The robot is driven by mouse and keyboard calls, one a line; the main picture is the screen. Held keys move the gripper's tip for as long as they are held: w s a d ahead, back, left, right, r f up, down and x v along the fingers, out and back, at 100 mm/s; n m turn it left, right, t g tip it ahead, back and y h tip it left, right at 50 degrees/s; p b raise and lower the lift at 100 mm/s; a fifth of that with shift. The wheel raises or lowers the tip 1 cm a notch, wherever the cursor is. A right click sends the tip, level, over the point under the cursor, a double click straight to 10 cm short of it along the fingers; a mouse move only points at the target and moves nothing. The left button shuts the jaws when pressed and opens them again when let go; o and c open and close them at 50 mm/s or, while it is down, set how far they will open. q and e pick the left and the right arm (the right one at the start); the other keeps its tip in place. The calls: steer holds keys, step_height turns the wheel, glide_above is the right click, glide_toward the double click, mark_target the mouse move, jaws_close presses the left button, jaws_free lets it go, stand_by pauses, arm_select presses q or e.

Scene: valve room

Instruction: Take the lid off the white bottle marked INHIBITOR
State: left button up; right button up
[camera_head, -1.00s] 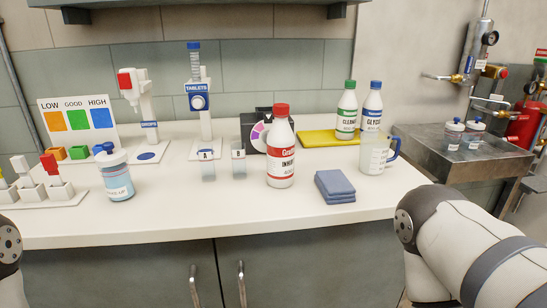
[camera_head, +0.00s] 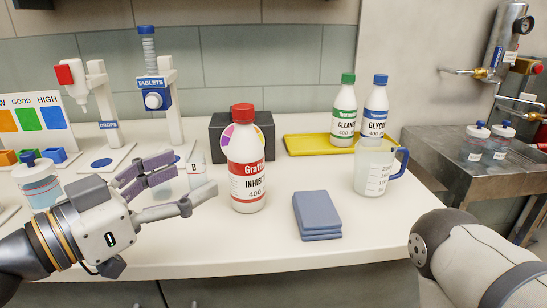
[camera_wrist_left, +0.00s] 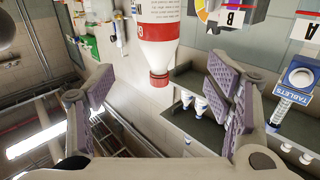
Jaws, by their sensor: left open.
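The white bottle marked INHIBITOR (camera_head: 248,178), with a red label band and red lid (camera_head: 243,111), stands upright on the counter with its lid on. My left gripper (camera_head: 194,178) is open and empty, left of the bottle and apart from it. Its fingers point right toward the bottle's body, below lid height. In the left wrist view the bottle (camera_wrist_left: 158,28) appears upside down, its red lid (camera_wrist_left: 159,79) between the two spread fingers in the picture. My right gripper is out of view; only my right arm shows at lower right.
A folded blue cloth (camera_head: 317,215) lies right of the bottle. A clear jug (camera_head: 374,172) and a yellow tray (camera_head: 305,144) with the CLEANER (camera_head: 344,115) and blue-capped (camera_head: 375,110) bottles are farther right. A dark box (camera_head: 221,136) stands close behind; a sample cup B (camera_head: 195,170) stands behind my gripper.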

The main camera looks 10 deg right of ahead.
mark_target(237, 135)
arm_select(q)
steer(key=x, duration=0.8)
steer(key=f+x, duration=0.1)
steer(key=x, duration=0.3)
steer(key=shift+d+f+b, duration=0.1)
steer(key=shift+d+b, duration=0.05)
steer(key=shift+b, duration=0.2)
steer(key=c, duration=1.6)
steer(key=shift+r+p, duration=0.45)
steer(key=shift+r, duration=1.6)
steer(key=shift+c, duration=0.2)
steer(key=s+d+r+p, duration=0.3)
steer(key=s+d+r, duration=0.6)
steer(key=s+d, duration=0.1)
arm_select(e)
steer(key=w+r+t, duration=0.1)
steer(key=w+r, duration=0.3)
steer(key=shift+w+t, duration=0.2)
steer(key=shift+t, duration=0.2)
arm_select(q)
steer(key=shift+w, duration=0.1)
